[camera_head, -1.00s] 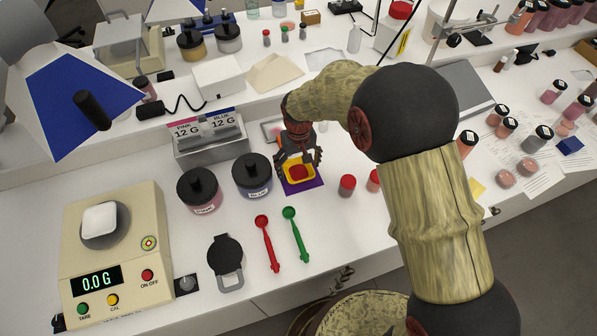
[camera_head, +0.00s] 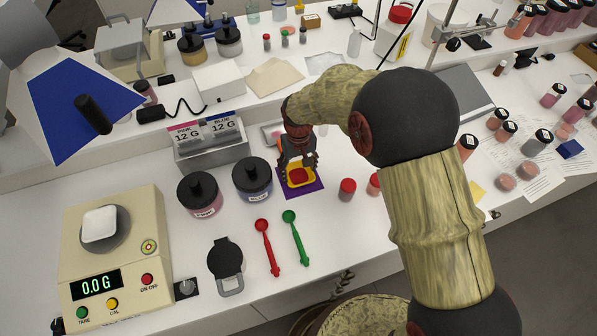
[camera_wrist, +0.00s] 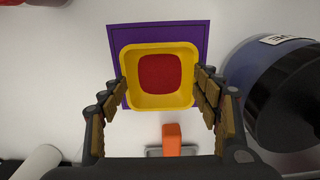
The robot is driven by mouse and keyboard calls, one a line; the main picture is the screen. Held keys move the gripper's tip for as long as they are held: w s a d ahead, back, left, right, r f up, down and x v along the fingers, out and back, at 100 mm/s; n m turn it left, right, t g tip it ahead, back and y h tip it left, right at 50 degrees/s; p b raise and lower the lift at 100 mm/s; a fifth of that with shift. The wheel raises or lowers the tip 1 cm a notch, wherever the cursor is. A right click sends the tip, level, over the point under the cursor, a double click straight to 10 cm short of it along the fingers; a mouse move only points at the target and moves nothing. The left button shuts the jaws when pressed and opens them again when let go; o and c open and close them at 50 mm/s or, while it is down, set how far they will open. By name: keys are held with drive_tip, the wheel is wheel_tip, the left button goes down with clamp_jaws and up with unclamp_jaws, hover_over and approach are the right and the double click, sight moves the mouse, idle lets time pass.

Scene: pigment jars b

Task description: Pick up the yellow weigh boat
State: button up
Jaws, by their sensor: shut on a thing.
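The yellow weigh boat (camera_head: 303,184) holds red content (camera_head: 299,175) and is over a purple mat (camera_head: 313,191). In the wrist view, the boat (camera_wrist: 160,102) is level with my fingertips, its red content (camera_wrist: 159,74) centred. My gripper (camera_head: 298,166) comes down from above, with a finger on the left and right sides of the boat. In the wrist view, my gripper (camera_wrist: 160,82) is shut on the boat's side walls. I cannot tell whether the boat touches the mat (camera_wrist: 190,30).
Left of the boat stand the blue jar (camera_head: 252,181) and pink jar (camera_head: 199,195). Red-capped jars (camera_head: 347,190) stand to the right. Red (camera_head: 266,246) and green (camera_head: 295,236) spoons lie in front. A scale (camera_head: 115,275) is at far left. An orange thing (camera_wrist: 172,138) is close by.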

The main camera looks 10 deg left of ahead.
drive_tip(key=shift+r, duration=0.75)
drive_tip(key=s+a+r+p, duration=0.2)
drive_tip(key=s+a+r, duration=0.1)
drive_tip(key=s+r, duration=0.8)
drive_tip(key=shift+s+r, duration=0.2)
drive_tip(key=shift+s, duration=1.15)
drive_tip(key=shift+s, duration=0.1)
